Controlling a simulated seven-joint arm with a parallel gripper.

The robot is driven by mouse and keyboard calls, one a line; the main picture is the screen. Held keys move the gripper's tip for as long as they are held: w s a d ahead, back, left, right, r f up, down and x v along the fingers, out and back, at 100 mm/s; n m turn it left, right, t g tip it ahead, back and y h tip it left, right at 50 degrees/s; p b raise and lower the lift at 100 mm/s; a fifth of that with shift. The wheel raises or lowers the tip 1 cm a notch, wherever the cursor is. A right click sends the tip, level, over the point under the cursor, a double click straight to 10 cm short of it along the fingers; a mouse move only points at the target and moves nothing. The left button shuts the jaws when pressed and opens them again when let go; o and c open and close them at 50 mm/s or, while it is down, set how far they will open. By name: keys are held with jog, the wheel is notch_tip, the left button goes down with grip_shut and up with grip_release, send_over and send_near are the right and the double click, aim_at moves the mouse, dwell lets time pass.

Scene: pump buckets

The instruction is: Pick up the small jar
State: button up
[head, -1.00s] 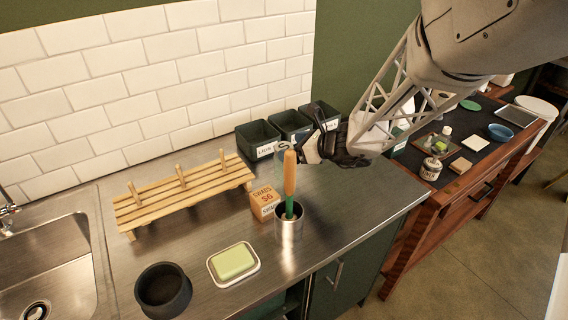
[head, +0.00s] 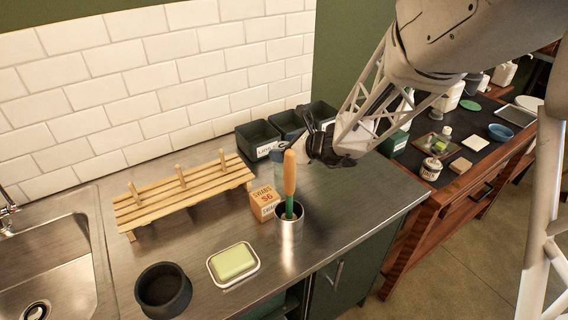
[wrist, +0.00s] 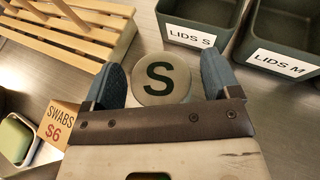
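The small jar shows in the wrist view as a round, pale lid marked with a dark "S" (wrist: 160,88), seen from above. My gripper (wrist: 162,64) is open, with one blue-grey finger on each side of the lid and a narrow gap on both sides. In the head view my gripper (head: 292,143) is low over the counter, behind the orange-handled tool. There the jar is mostly hidden by the gripper and the tool, and I cannot make out its body clearly.
A carton of swabs (head: 263,204) and a metal cup (head: 289,236) holding the tool stand close in front. Dark lid bins (head: 258,139) stand behind. A wooden rack (head: 185,193) is to the left. A soap dish (head: 233,265) and a dark pot (head: 163,290) are nearer.

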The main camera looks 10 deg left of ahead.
jog(key=c, duration=1.2)
jog(key=shift+r, duration=0.15)
jog(key=shift+r, duration=4.9)
